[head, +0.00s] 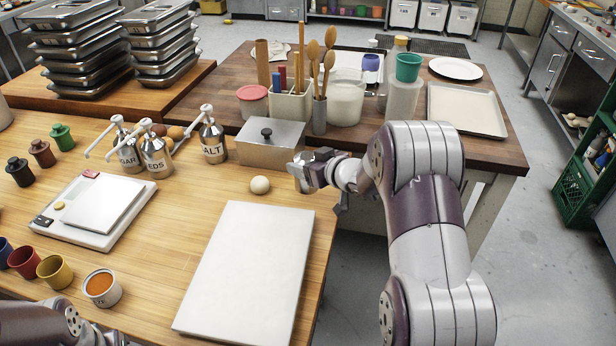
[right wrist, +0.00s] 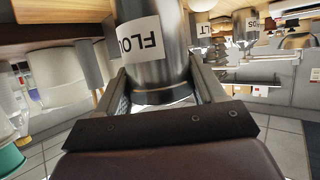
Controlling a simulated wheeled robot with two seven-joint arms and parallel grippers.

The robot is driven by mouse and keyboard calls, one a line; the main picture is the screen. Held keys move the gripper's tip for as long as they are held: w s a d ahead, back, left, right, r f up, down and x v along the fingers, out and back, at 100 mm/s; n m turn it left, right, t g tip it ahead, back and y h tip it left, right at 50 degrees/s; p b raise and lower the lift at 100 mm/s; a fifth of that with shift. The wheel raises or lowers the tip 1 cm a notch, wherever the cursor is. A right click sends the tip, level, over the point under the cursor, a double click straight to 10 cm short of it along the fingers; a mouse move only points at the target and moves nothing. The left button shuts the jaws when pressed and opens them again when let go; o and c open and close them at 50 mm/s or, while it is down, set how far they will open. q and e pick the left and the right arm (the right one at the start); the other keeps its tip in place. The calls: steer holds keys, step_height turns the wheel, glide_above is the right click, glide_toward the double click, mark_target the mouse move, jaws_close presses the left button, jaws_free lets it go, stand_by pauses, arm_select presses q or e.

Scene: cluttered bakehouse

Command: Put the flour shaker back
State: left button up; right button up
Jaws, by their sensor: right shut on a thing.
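The flour shaker (right wrist: 160,72) is a steel cylinder with a white label reading "FLO", upside down in the right wrist view. My right gripper (right wrist: 158,92) is shut on it, one finger on each side. In the head view my right gripper (head: 308,172) is at the table's right edge, just right of the steel box; little of the shaker can be made out there. Steel pump bottles marked salt (head: 213,142), seeds (head: 157,157) and sugar (head: 128,155) stand left of the box. My left arm shows at the bottom left; its jaws cannot be made out.
The lidded steel box (head: 270,148) and a pale ball (head: 260,184) are beside my right gripper. A white board (head: 248,275) lies in front, a scale (head: 95,208) to the left. Utensils and containers crowd the dark table (head: 500,152) behind. Open floor lies right.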

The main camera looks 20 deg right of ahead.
step_height(320, 180, down, 3)
steer(key=shift+s+f, duration=0.1)
steer(key=shift+d+f, duration=0.1)
steer(key=shift+f, duration=0.15)
steer(key=shift+f+b, duration=0.1)
steer(key=shift+b, duration=0.2)
steer(key=o, duration=1.2)
steer(key=shift+s+r, duration=0.15)
steer(key=shift+r, duration=0.15)
steer(key=v, duration=1.1)
steer(key=shift+s+p, duration=0.3)
steer(key=shift+p, duration=0.1)
